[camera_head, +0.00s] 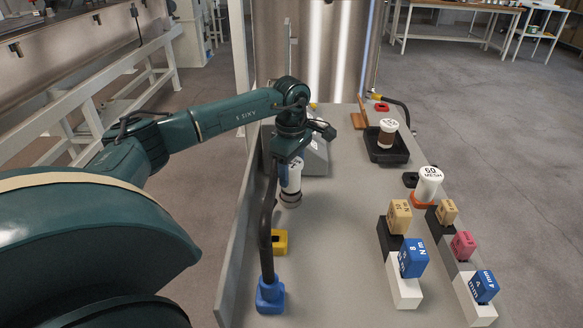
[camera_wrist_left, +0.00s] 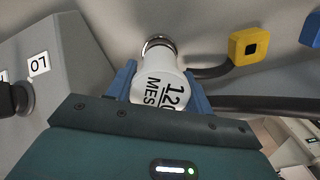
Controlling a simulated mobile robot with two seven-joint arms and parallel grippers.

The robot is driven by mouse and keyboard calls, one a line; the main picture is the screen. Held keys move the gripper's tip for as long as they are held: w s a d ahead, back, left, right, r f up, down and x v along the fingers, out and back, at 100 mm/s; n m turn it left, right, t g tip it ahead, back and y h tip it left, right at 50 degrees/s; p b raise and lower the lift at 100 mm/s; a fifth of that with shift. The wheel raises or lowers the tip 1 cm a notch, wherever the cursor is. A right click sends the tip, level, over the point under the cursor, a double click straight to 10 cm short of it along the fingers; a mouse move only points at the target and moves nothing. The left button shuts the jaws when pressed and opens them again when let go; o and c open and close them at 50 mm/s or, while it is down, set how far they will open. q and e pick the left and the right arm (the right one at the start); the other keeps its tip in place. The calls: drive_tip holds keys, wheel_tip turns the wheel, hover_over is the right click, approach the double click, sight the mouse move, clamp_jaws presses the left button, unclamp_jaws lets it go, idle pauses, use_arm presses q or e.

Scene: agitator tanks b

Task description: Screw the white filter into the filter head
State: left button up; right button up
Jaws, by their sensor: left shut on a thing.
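The white filter (camera_head: 292,180), a cylinder, hangs below my left gripper (camera_head: 291,164) over the bench, left of centre in the head view. In the left wrist view the filter (camera_wrist_left: 158,88) shows a "120 MES" label, and the blue fingers of my left gripper (camera_wrist_left: 161,86) stand on both sides, shut on it. A metal ring (camera_wrist_left: 158,43) shows at the filter's far end and also in the head view (camera_head: 290,199). I cannot tell whether this ring is the filter head, or whether the filter is threaded into it. My right gripper is not in view.
A grey box (camera_head: 316,158) stands close behind the gripper. A black hose (camera_head: 267,225) runs to a blue block (camera_head: 270,294), beside a yellow block (camera_head: 280,242). The middle bench is clear.

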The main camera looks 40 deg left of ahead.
use_arm(q)
drive_tip(key=o, duration=1.1)
drive_tip(key=shift+f, duration=0.1)
wheel_tip(320, 180, up, 13)
